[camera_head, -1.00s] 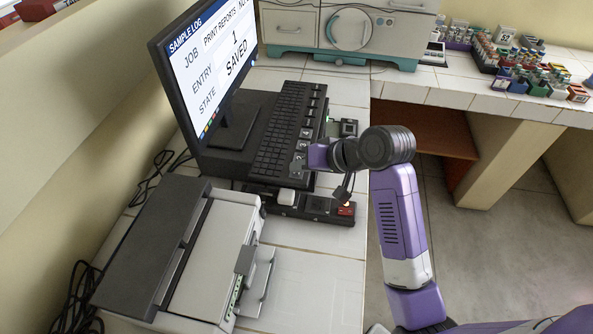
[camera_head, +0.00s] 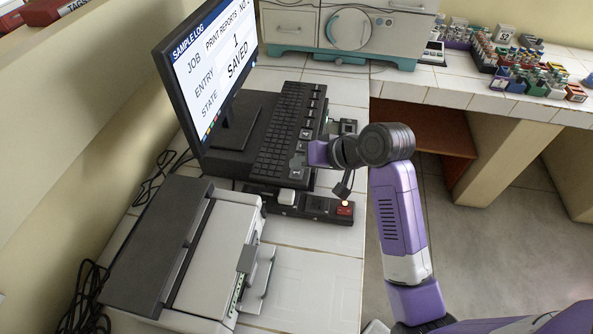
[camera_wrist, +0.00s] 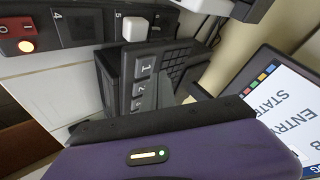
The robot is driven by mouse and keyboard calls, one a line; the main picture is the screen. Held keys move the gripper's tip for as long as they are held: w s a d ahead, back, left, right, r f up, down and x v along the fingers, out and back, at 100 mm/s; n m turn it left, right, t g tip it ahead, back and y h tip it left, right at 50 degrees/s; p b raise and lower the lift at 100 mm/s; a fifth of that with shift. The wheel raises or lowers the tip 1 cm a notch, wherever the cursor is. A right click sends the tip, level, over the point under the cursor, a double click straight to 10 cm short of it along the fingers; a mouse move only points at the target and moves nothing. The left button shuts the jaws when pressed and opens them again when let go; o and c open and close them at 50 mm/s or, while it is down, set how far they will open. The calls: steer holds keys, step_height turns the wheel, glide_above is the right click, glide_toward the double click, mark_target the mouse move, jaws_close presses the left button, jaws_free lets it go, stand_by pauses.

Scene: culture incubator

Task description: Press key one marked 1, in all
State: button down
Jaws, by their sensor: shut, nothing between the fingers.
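The key marked 1 (camera_head: 297,172) is at the near end of a column of large numbered keys on the right side of the black keyboard (camera_head: 272,150). It also shows in the wrist view (camera_wrist: 146,68), unobstructed, with keys 2 and 3 beside it. My gripper (camera_head: 308,157) is shut and empty, just right of and above key 1. A gap to the key cannot be measured here. In the wrist view its purple housing fills the bottom and hides what lies under it. The monitor (camera_head: 215,70) reads SAMPLE LOG, entry 1, state SAVED.
A black strip (camera_head: 262,203) with a white block (camera_head: 287,197) and a red lit switch (camera_head: 345,210) lies in front of the keyboard. A printer (camera_head: 205,255) stands nearer. An incubator (camera_head: 345,30) and tube racks (camera_head: 530,70) stand behind. Bare tiles lie front right.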

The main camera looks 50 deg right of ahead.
steer(key=shift+r+p, duration=1.45)
steer(key=shift+r, duration=1.05)
steer(key=w+d+r+t+h, duration=0.3)
steer(key=d+r, duration=0.1)
steer(key=r, duration=0.1)
steer(key=n+t+h+b, duration=0.1)
steer(key=t+h+b, duration=0.1)
steer(key=t+h, duration=0.15)
glide_above(300, 174)
steer(key=s, duration=0.4)
step_height(300, 174, down, 2)
steer(key=s+a+f+n+y+b, duration=0.2)
steer(key=s+a, duration=0.6)
steer(key=s, duration=0.5)
steer(key=s+a+f+n+y+b, duration=0.3)
steer(key=s+a+f, duration=0.3)
steer(key=s, duration=0.6)
steer(key=shift+s+a+n+g, duration=0.35)
steer(key=shift+a+n, duration=0.25)
steer(key=shift+a, duration=0.35)
